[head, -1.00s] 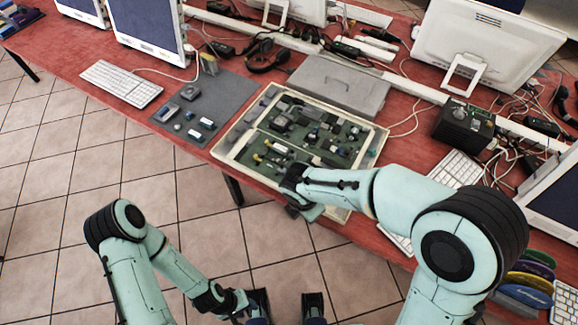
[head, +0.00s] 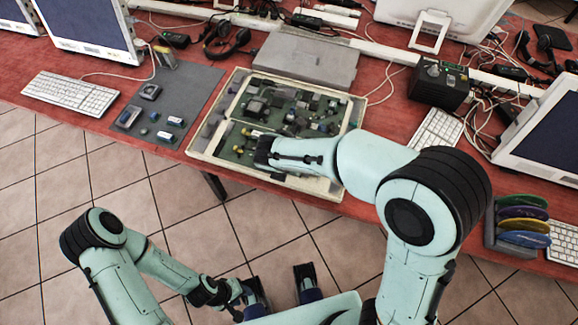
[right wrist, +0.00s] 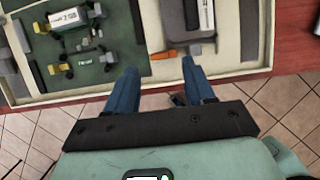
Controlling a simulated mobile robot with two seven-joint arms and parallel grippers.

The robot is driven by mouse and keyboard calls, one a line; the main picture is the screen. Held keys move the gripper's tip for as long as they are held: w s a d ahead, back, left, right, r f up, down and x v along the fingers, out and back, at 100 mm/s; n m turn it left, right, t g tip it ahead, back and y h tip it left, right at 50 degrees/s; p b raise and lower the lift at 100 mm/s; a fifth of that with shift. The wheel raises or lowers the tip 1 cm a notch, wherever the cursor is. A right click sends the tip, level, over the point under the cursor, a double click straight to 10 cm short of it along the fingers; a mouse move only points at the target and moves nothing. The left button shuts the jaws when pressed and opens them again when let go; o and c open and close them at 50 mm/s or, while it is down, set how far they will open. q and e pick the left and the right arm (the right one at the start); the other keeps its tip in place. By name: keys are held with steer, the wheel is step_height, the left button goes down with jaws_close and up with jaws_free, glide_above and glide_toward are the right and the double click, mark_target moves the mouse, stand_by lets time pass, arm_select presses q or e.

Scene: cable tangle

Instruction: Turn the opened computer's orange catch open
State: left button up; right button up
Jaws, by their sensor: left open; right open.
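The opened computer is a pale shallow case (head: 232,169) with a green board (head: 240,138), at the table's front edge. In the right wrist view its rim (right wrist: 231,74) and board (right wrist: 85,75) show. The orange catch (right wrist: 168,53) lies in a pale compartment beside a dark grey unit with a white label. In the head view my right arm hides the catch. My right gripper (right wrist: 160,68) is open, its blue fingers pointing at the case. The catch shows just beyond and between the fingertips. My left gripper (head: 280,284) is open and empty, over the floor in front of the table.
A grey mat (head: 185,88) with small parts lies left of the case. A grey lid (head: 305,58) lies behind it. A dark box (head: 438,85) and a keyboard (head: 435,129) stand to the right. Cables clutter the back. The floor in front is clear.

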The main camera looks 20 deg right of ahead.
steer(key=shift+x, duration=1.85)
jaws_close()
